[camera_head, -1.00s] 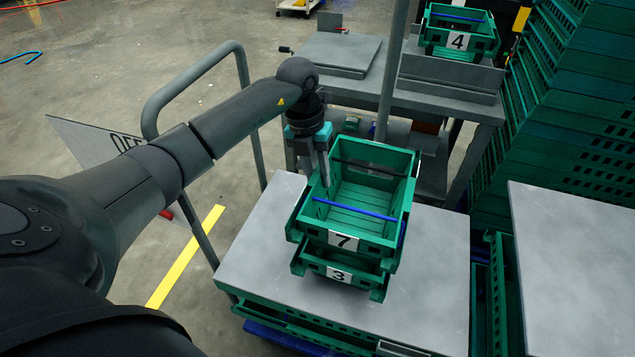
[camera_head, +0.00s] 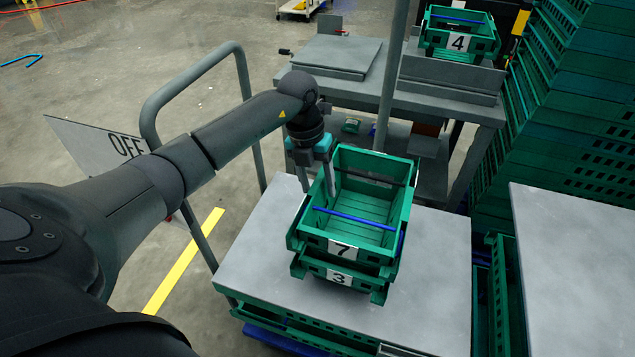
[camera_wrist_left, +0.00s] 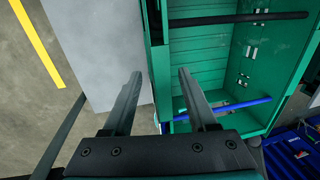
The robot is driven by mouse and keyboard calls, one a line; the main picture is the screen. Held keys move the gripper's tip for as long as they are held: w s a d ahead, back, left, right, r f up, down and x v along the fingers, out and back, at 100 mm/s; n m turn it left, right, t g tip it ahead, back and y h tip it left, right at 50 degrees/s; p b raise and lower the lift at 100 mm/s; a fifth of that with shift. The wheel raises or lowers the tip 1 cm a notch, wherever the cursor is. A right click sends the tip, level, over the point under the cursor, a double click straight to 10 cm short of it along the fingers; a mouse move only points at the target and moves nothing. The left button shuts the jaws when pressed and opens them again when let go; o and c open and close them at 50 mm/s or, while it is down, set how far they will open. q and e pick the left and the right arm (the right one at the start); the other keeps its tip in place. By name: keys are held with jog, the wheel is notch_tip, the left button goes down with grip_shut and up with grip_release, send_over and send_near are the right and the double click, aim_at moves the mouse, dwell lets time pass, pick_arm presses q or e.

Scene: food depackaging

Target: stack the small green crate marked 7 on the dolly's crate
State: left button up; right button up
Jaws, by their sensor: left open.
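The small green crate marked 7 (camera_head: 343,249) sits on top of the green crate marked 3 (camera_head: 339,277), roughly in line with it. Crate 3 rests on the grey top (camera_head: 262,258) of the dolly. My left gripper (camera_head: 317,186) is open at the left wall of crate 7, one finger outside and one inside. In the left wrist view, the open fingers (camera_wrist_left: 160,76) straddle the green wall of crate 7 (camera_wrist_left: 155,50), with gaps visible. A blue bar and a dark bar cross crate 7, which looks empty. My right gripper is out of view.
A metal handle rail (camera_head: 246,90) stands left of the dolly. Behind is a grey bench (camera_head: 440,100) with a green crate marked 4 (camera_head: 458,43). Tall green crate stacks (camera_head: 585,120) and another grey surface (camera_head: 575,270) are at the right.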

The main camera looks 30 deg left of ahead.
pick_arm(q)
jog(key=shift+r, duration=0.15)
jog(key=shift+a+r, duration=0.1)
jog(key=shift+r, duration=0.2)
notch_tip(320, 180, up, 11)
jog(key=a+p, duration=0.1)
jog(key=p, duration=0.3)
jog(key=shift+s+a+r, duration=0.15)
jog(key=shift+s+a, duration=0.05)
jog(key=shift+a, duration=0.2)
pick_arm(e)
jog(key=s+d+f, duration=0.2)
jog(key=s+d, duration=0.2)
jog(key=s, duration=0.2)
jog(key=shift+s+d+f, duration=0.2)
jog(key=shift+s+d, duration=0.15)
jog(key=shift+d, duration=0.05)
